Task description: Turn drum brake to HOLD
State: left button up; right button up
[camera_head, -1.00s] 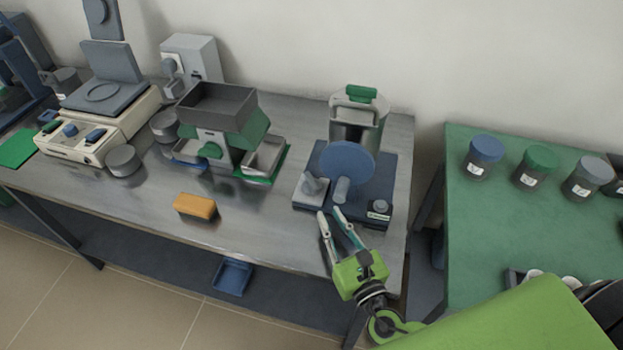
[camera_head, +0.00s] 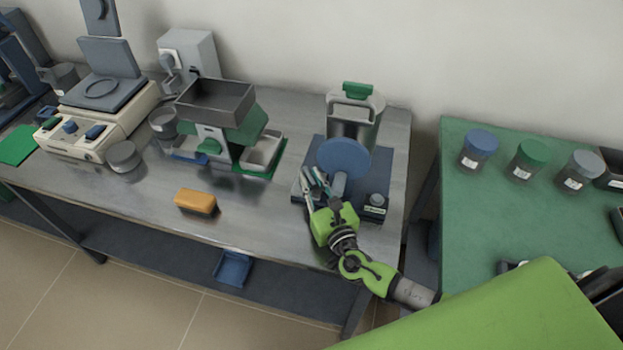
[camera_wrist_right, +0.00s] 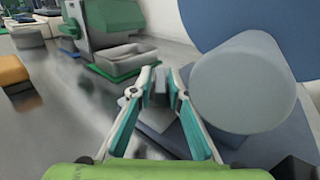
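The drum device has a dark blue base (camera_head: 374,199), a blue disc (camera_head: 343,157) and a grey drum hub, which fills the right of the right wrist view (camera_wrist_right: 238,82). A small grey lever block, which I take for the brake, stands at the base's left side and is mostly hidden by my fingers in the head view. My right gripper (camera_head: 312,178) is at this block. In the right wrist view its two fingers (camera_wrist_right: 160,82) stand apart, with the grey block (camera_wrist_right: 158,92) between or just beyond the tips; contact is unclear. The HOLD marking cannot be read. My left gripper is out of view.
A grey canister with a green handle (camera_head: 356,112) stands behind the disc. A small grey knob (camera_head: 376,200) sits at the base's right front. An orange block (camera_head: 196,201) and a green-sided hopper (camera_head: 215,101) are to the left. The bench front (camera_head: 262,225) is clear.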

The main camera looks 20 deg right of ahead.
grip_shut()
jog(key=shift+h, duration=0.3)
jog(key=shift+a+m+h, duration=0.25)
jog(key=shift+m+h, duration=0.65)
jog(key=shift+h, duration=0.2)
jog(key=shift+a+f+m+h, duration=0.1)
jog(key=shift+m+h, duration=0.7)
jog(key=shift+h, duration=0.3)
jog(key=m+h, duration=0.1)
jog(key=m+g+h+b, duration=0.1)
jog(key=h, duration=0.1)
jog(key=shift+a+g, duration=0.15)
jog(key=shift+g, duration=0.15)
jog(key=shift+w+m+g+h+b, duration=0.1)
jog(key=shift+m+g+h+b, duration=0.55)
jog(key=shift+m+h, duration=0.6)
jog(key=shift+h, duration=0.45)
